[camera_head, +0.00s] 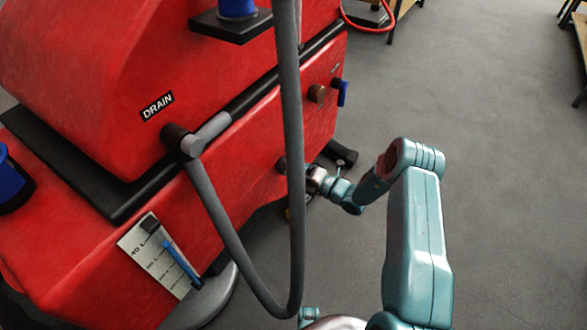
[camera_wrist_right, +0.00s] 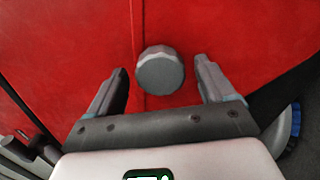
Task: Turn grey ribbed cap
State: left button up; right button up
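A grey cap (camera_wrist_right: 160,72) with a faceted rim sits on the red tank wall in the right wrist view. My right gripper (camera_wrist_right: 160,68) is open, its two fingers on either side of the cap with a gap at each side. The fingers do not touch it, and I cannot tell how deep the cap lies between them. In the head view my right gripper (camera_head: 308,178) is at the lower red side of the machine, just right of the hanging hose. The cap cannot be made out clearly there. My left gripper is not in view.
A grey hose (camera_head: 291,130) hangs in front of the red machine (camera_head: 85,85), close to my right gripper. A brown cap (camera_head: 317,93) and a blue valve handle (camera_head: 343,92) are farther along. A label card (camera_head: 150,262) is at lower left. Open floor (camera_head: 500,150) lies to the right.

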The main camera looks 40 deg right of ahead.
jog(key=p+v, duration=0.3)
jog(key=v, duration=1.3)
jog(key=shift+s, duration=0.2)
